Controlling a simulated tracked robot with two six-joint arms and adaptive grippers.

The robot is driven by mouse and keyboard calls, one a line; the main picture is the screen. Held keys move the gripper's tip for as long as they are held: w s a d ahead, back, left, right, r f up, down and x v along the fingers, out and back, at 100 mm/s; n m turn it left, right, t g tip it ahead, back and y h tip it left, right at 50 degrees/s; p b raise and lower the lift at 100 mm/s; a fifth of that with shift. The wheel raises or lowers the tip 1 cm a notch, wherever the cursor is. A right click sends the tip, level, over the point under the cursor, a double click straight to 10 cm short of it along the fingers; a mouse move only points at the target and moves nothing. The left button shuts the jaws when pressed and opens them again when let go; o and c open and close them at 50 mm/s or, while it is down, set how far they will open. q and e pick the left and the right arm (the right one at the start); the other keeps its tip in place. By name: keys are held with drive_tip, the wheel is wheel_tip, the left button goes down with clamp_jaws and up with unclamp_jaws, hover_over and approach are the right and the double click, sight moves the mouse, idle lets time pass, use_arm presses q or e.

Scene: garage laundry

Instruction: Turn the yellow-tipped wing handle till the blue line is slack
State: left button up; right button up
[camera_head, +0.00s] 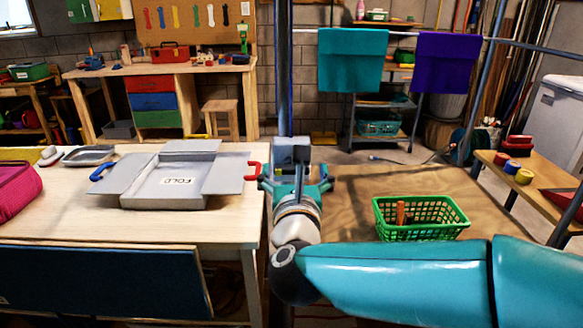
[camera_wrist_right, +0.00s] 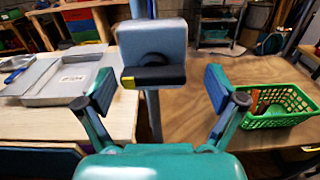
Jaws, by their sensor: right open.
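The wing handle (camera_wrist_right: 155,76) is a dark horizontal bar with a yellow left tip, on the front of a grey box (camera_wrist_right: 152,40) on an upright post. My right gripper (camera_wrist_right: 155,92) is open, one blue-padded finger on either side of the handle, clear of both ends. It also shows in the head view (camera_head: 294,176) in front of the post. A thin pale-blue line (camera_head: 500,42) runs across the upper right, looking fairly straight. My left gripper is out of view.
A teal towel (camera_head: 350,60) and a purple towel (camera_head: 446,62) hang at the back. A folding board (camera_head: 130,187) lies on the left table (camera_head: 225,228). A green basket (camera_head: 440,232) stands right of the post. A low bench (camera_head: 545,188) holds tape rolls.

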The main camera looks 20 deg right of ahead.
drive_tip(key=shift+a, duration=0.25)
drive_tip(key=shift+c, duration=0.8)
drive_tip(key=c, duration=0.8)
drive_tip(key=shift+d, duration=0.4)
drive_tip(key=shift+c, duration=0.9)
drive_tip(key=shift+w+a, duration=0.1)
drive_tip(key=shift+a, duration=0.2)
